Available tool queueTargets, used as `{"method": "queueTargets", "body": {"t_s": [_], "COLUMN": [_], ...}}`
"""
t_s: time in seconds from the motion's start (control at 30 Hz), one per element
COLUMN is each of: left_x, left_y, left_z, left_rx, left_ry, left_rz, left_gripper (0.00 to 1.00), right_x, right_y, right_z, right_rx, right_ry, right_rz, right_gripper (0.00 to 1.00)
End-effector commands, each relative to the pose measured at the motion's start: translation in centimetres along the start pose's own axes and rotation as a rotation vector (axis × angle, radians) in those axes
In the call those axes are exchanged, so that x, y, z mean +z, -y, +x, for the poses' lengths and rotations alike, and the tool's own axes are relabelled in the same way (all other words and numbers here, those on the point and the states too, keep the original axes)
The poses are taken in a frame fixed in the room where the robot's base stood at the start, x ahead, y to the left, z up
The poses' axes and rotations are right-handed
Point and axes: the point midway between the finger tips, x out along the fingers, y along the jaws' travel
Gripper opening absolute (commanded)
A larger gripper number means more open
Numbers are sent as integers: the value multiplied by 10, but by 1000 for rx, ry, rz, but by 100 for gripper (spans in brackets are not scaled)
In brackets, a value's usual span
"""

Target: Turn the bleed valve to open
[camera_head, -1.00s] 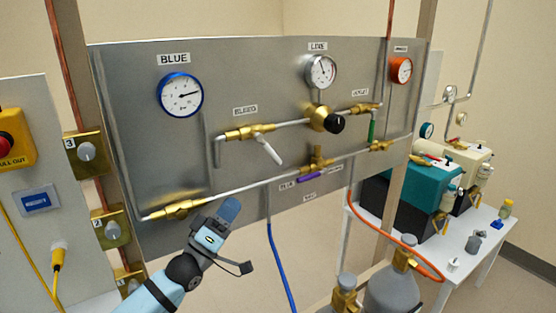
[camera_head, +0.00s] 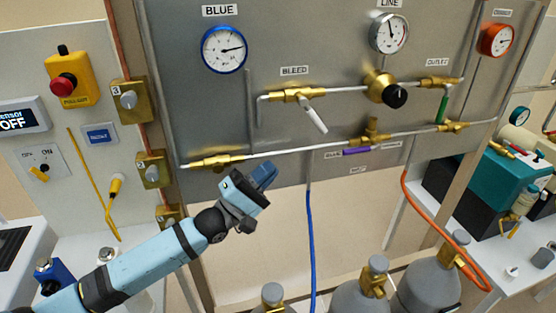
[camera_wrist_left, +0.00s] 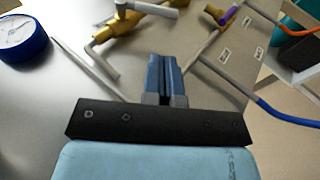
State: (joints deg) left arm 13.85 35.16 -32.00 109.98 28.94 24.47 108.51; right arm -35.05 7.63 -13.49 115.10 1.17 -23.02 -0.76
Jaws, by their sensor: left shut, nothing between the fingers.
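The bleed valve (camera_head: 299,95) is a brass body under the BLEED label on the grey panel. Its white lever handle (camera_head: 314,118) points down and to the right, across the pipe line. In the left wrist view the brass valve (camera_wrist_left: 122,22) is at the top, with part of the pale handle (camera_wrist_left: 152,9) beside it. My left gripper (camera_head: 264,174) is shut and empty, below and left of the handle and apart from it. Its blue fingers are together in the left wrist view (camera_wrist_left: 162,75). My right gripper is not in view.
The lower pipe (camera_head: 285,149) runs between my left gripper and the valve. A blue gauge (camera_head: 224,50), a black knob (camera_head: 396,96), a green lever (camera_head: 443,108) and a purple lever (camera_head: 356,151) are on the panel. A blue hose (camera_head: 310,240) hangs just right of my gripper.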

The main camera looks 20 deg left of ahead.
Motion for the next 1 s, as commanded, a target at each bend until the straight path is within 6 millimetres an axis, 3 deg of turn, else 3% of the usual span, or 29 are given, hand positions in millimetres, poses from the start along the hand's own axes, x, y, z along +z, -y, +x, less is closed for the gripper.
{"method": "queueTargets", "body": {"t_s": [0.3, 0.5, 0.7, 1.0], "left_x": [1, 1, 0, 0], "left_y": [-3, -2, 0, 0], "left_z": [72, 103, 116, 117], "left_rx": [4, 1, 1, 0], "left_ry": [1, 0, 0, 0], "left_rz": [1, 1, 2, 2], "left_gripper": [0, 0, 0, 0], "right_x": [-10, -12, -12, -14], "right_y": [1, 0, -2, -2], "right_z": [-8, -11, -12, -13], "right_rx": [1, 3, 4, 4], "right_ry": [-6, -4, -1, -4], "right_rz": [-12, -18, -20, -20], "right_gripper": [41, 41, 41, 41]}}
